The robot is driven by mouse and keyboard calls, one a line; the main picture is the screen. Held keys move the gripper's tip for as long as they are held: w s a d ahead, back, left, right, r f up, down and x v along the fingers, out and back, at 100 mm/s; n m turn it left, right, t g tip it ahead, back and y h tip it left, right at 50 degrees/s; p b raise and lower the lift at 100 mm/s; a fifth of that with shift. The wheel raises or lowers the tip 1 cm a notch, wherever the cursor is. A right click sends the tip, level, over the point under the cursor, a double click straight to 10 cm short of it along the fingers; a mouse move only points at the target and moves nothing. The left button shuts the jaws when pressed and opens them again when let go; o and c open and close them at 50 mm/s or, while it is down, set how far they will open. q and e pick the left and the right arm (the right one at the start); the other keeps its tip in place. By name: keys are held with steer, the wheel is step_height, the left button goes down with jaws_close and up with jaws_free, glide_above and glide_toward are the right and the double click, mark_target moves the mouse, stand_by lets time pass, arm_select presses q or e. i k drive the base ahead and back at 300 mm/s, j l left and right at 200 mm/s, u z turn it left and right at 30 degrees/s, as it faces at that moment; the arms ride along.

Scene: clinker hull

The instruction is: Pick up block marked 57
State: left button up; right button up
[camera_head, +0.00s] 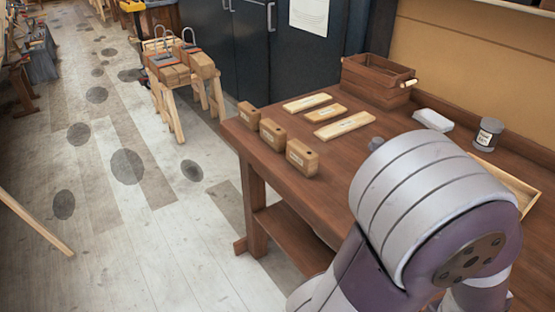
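Three wooden blocks stand in a row along the left edge of the brown workbench (350,160): a far block (249,115), a middle block (273,134) and a near block (302,157). Each has a small dark hole on top. Any numbers on them are too small to read, so I cannot tell which is marked 57. Neither gripper is in view. A large grey and purple link of my arm fills the lower right and hides part of the bench.
Three flat wooden pieces (345,125) lie behind the blocks. A wooden box (378,80), a white stack (433,120), a jar (488,134) and a shallow tray (507,186) are farther right. A sawhorse (178,118) bears more blocks.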

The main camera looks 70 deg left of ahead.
mark_target(305, 161)
steer(key=u, duration=2.4)
steer(key=i+j+z, duration=0.1)
steer(key=z, duration=0.35)
steer(key=j+z, duration=0.15)
steer(key=z, duration=0.25)
steer(key=i+j+z, duration=0.1)
steer(key=z, duration=0.35)
steer(key=j+z, duration=0.25)
steer(key=z, duration=0.15)
steer(key=j+z, duration=0.2)
steer(key=z, duration=0.25)
steer(key=j+z, duration=0.25)
steer(key=j, duration=0.55)
steer(key=j+z, duration=0.2)
steer(key=j, duration=0.6)
steer(key=k+j+z, duration=0.25)
steer(key=j, duration=0.5)
steer(key=k+j, duration=0.1)
steer(key=j, duration=0.35)
